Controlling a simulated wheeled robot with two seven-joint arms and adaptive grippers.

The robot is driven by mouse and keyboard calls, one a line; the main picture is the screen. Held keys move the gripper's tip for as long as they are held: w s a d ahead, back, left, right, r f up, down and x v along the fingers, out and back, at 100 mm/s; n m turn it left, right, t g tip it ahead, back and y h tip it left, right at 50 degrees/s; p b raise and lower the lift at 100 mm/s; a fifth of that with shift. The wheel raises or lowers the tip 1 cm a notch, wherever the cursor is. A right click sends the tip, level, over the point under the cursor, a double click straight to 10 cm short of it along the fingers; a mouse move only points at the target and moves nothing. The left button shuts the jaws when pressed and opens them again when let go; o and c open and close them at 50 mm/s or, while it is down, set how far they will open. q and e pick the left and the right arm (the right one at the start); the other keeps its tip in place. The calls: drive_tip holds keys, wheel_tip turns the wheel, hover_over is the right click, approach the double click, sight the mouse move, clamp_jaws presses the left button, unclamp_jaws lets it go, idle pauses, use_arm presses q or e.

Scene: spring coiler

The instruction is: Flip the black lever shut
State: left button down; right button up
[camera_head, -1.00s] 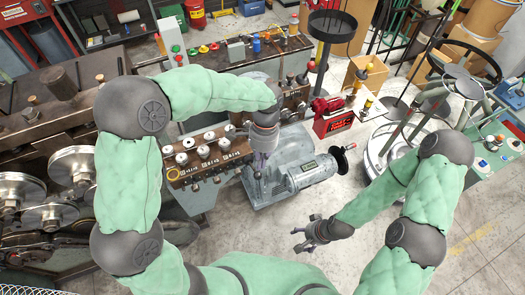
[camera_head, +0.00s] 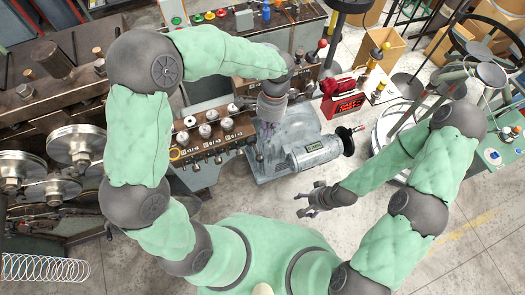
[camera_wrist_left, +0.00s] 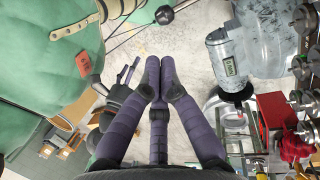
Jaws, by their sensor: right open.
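My left gripper (camera_head: 267,132) hangs fingers-down over the grey machine bed, just right of the row of white knobs. In the left wrist view its purple fingers (camera_wrist_left: 160,66) are together at the tips with nothing seen between them. My right gripper (camera_head: 306,201) is open and empty over the floor.
A grey motor (camera_head: 314,152) with a black handwheel (camera_head: 346,141) stands right of the left gripper. A red toolbox (camera_head: 342,98) is behind it. The knob panel (camera_head: 218,138) lies close on the left. Bare floor (camera_head: 365,240) is free around the right gripper.

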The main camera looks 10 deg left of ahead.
sight(263, 159)
use_arm(q)
drive_tip(key=p+x, duration=0.1)
drive_tip(key=x, duration=1)
drive_tip(key=shift+f, duration=0.1)
drive_tip(key=shift+s+d+f+t+b, duration=0.2)
drive_tip(key=shift+f+t+b, duration=0.1)
drive_tip(key=shift+b, duration=0.5)
drive_tip(key=shift+s+d+f+t+y+b, duration=0.15)
drive_tip(key=shift+f+t+y+b, duration=0.2)
drive_tip(key=shift+b, duration=0.6)
wheel_tip(263, 159, down, 8)
drive_tip(key=s+d+t+y+b, duration=0.1)
drive_tip(key=t+b, duration=0.4)
drive_tip(key=b, duration=1.3)
drive_tip(key=shift+s+n+y+b, duration=0.4)
drive_tip(key=shift+s+y, duration=0.05)
drive_tip(key=shift+y, duration=0.8)
drive_tip(key=shift+s+f, duration=0.1)
drive_tip(key=shift+f, duration=0.15)
